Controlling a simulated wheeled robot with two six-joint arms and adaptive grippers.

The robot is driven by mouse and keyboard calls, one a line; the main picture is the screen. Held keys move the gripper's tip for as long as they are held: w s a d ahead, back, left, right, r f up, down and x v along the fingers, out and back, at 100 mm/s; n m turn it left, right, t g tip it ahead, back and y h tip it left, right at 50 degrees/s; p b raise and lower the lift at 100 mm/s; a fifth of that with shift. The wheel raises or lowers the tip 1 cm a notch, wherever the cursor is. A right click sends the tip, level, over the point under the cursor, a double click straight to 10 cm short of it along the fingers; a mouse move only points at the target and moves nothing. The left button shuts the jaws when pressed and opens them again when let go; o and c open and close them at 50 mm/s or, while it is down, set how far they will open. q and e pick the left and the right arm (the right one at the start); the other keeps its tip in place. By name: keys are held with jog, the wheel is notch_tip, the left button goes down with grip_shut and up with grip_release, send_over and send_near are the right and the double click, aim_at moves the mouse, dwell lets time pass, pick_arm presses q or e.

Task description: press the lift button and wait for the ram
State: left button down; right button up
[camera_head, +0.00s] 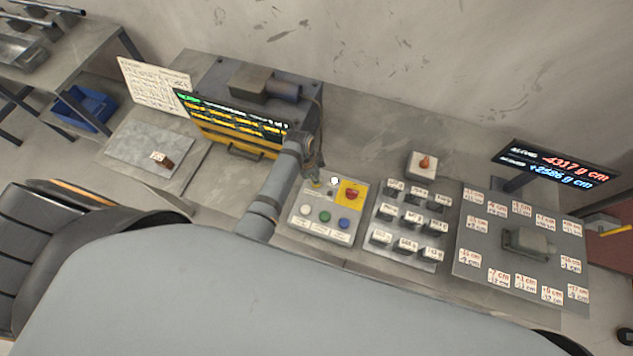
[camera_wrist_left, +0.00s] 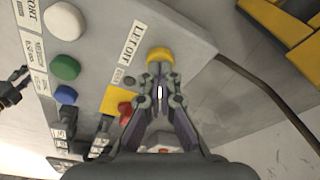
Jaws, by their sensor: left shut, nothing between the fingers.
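The button panel (camera_head: 312,231) stands on the bench in the head view. The fingers hold nothing. I cannot make out the ram.
The panel also has white (camera_head: 306,210), green (camera_head: 325,216) and blue (camera_head: 343,223) buttons and a red stop knob (camera_head: 351,193) on yellow. Labelled blocks (camera_head: 410,220) stand to the right. A machine with a display (camera_head: 235,118) stands behind left.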

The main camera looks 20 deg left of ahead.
pick_arm(q)
jog(key=shift+f, duration=0.1)
notch_tip(320, 180, up, 3)
jog(key=shift+f+p, duration=0.1)
jog(key=shift+p, duration=1.15)
notch_tip(320, 180, up, 5)
jog(key=shift+r, duration=0.1)
